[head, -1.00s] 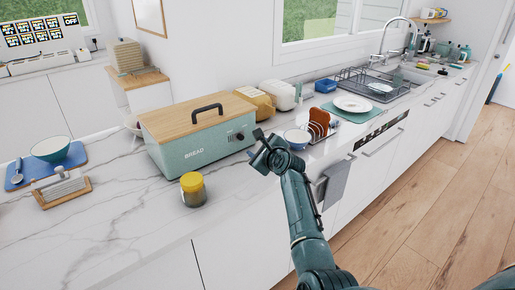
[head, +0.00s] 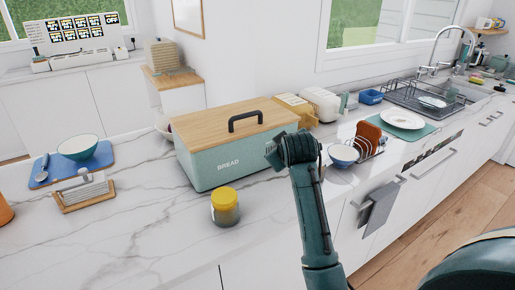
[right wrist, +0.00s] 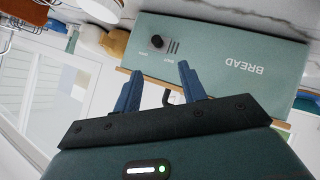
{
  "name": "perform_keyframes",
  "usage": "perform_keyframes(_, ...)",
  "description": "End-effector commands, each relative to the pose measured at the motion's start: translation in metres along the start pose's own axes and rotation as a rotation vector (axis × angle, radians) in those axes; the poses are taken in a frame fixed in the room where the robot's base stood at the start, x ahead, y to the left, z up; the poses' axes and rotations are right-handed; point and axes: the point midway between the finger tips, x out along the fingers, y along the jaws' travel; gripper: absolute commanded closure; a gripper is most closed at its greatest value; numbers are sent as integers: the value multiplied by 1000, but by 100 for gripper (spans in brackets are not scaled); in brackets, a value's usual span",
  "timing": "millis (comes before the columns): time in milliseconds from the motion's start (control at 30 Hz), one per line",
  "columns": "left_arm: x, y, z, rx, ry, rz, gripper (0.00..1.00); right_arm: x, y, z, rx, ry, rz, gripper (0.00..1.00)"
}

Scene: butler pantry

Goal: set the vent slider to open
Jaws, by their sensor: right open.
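The teal bread bin (head: 215,160), with a wooden lid and black handle, stands on the marble counter. Its front carries the word BREAD. In the right wrist view, a black slider knob (right wrist: 157,42) sits on the bin's front (right wrist: 215,55) beside a few dark vent slots (right wrist: 174,47). In the head view, my right gripper (head: 272,155) hides the knob.
A yellow-lidded jar (head: 225,207) stands in front of the bin. A blue-and-white bowl (head: 343,155) and a plate rack (head: 370,146) are close to my right arm's right side.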

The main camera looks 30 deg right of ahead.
Motion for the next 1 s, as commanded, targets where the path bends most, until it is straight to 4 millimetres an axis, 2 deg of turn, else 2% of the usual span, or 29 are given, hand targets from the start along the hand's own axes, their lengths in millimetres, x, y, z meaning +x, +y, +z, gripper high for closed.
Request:
perform_keyframes(100,1,1,2,0,1,3,100,-9,7,8,-138,-27,29,59)
perform_keyframes(267,0,2,-1,0,5,5,100,-6,10,11,-194,-41,37,59)
perform_keyframes(367,0,2,-2,0,6,5,100,6,11,11,-193,-41,36,59)
perform_keyframes(800,0,0,0,1,0,1,100,90,14,14,-189,-39,34,59)
perform_keyframes(1000,1,-1,0,1,0,-2,100,112,14,14,-189,-38,34,59)
